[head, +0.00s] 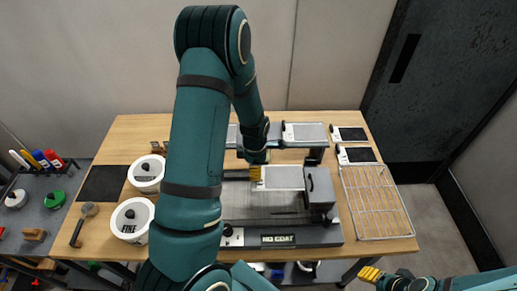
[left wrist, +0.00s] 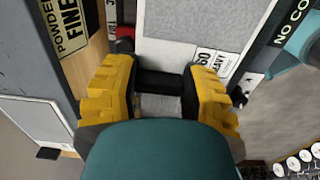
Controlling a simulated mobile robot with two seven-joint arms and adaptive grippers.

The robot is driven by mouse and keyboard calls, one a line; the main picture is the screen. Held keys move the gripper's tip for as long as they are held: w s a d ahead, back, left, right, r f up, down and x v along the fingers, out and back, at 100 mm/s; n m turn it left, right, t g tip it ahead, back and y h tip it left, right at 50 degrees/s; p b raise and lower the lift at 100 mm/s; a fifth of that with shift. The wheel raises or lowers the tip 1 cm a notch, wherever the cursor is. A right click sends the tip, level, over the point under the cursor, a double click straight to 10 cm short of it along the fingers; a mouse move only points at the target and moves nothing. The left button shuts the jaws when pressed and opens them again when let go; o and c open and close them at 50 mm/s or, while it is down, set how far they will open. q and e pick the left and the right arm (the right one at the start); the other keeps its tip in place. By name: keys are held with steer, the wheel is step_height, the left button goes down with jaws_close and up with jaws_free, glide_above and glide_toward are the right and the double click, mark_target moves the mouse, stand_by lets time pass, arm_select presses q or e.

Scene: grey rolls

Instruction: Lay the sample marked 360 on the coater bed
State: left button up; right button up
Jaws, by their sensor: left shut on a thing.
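A pale grey panel sample (head: 282,177) lies over the right part of the coater bed (head: 265,203) in the head view. I cannot tell whether it touches the bed. In the left wrist view its label (left wrist: 210,62) reads "60 HEAVY", the first part hidden by a finger. My left gripper (head: 257,172) is at the sample's left end, shut on its dark end piece; the two yellow fingers (left wrist: 160,88) show on either side of it. My arm hides the bed's left part. My right gripper (head: 371,274) is at the lower right, away from the table; its opening is unclear.
A dark block (head: 320,188) stands at the coater's right end. Another grey panel (head: 305,132) is behind, with dark panels (head: 357,155) to its right. A wire rack (head: 378,202) lies right. White tubs (head: 132,220), a brush (head: 83,220) and a black mat (head: 103,183) are left.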

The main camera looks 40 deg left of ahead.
mark_target(256, 193)
arm_select(q)
steer(key=shift+s+d+p, duration=0.35)
steer(key=shift+s+d, duration=0.5)
steer(key=shift+s, duration=0.05)
steer(key=shift+s+d, duration=0.1)
steer(key=shift+s, duration=0.1)
arm_select(e)
steer(key=shift+w+d+r, duration=0.25)
steer(key=shift+w+r, duration=0.25)
steer(key=shift+r, duration=0.1)
arm_select(q)
steer(key=shift+f+b, duration=3.3)
steer(key=shift+f, duration=0.85)
arm_select(e)
step_height(256, 193, down, 7)
steer(key=shift+f, duration=0.15)
arm_select(q)
steer(key=shift+f, duration=0.3)
arm_select(e)
steer(key=shift+a+f, duration=0.1)
steer(key=shift+f, duration=0.1)
arm_select(q)
steer(key=o, duration=1.2)
steer(key=shift+w, duration=0.1)
